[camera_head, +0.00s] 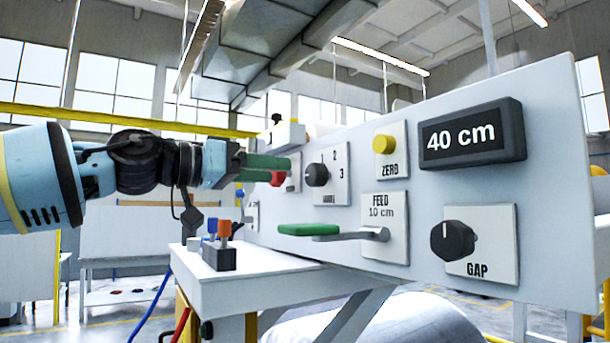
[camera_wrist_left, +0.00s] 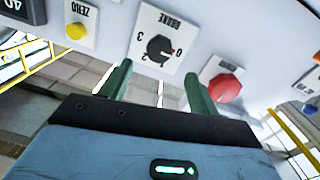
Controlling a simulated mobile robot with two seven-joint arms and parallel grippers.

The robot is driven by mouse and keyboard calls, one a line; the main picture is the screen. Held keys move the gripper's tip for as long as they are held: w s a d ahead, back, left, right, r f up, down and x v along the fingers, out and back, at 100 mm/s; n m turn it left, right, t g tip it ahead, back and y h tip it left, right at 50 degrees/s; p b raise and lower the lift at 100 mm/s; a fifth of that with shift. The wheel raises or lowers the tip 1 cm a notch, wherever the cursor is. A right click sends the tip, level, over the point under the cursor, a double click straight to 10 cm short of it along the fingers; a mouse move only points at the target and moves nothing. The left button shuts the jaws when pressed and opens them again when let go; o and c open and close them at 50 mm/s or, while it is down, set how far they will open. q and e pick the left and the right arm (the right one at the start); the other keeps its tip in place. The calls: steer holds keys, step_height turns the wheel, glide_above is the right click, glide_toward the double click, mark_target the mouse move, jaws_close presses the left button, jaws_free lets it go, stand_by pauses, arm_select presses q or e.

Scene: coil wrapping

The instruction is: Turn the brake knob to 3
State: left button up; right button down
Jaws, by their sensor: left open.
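The brake knob (camera_head: 317,174) is a round dark knob on a white plate marked with numbers, on the upright panel. It also shows in the left wrist view (camera_wrist_left: 159,48), upside down, with the 2 and 3 beside it. I cannot clearly tell which number its pointer faces. My left gripper (camera_head: 287,170) has green fingers and is open and empty, to the left of the knob in the head view. In the left wrist view its fingertips (camera_wrist_left: 157,75) are spread below the knob, apart from it. My right gripper is out of view.
A red button (camera_wrist_left: 226,88) sits beside the brake plate, close to one finger. The panel also carries a yellow zero button (camera_head: 384,144), a green-handled feed lever (camera_head: 309,230), a gap knob (camera_head: 453,241) and a display (camera_head: 472,133) reading 40 cm. A white table (camera_head: 245,285) stands below.

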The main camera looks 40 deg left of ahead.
mark_target(310, 173)
arm_select(q)
steer(key=shift+x, duration=3.85)
steer(key=shift+c, duration=0.2)
steer(key=c, duration=0.9)
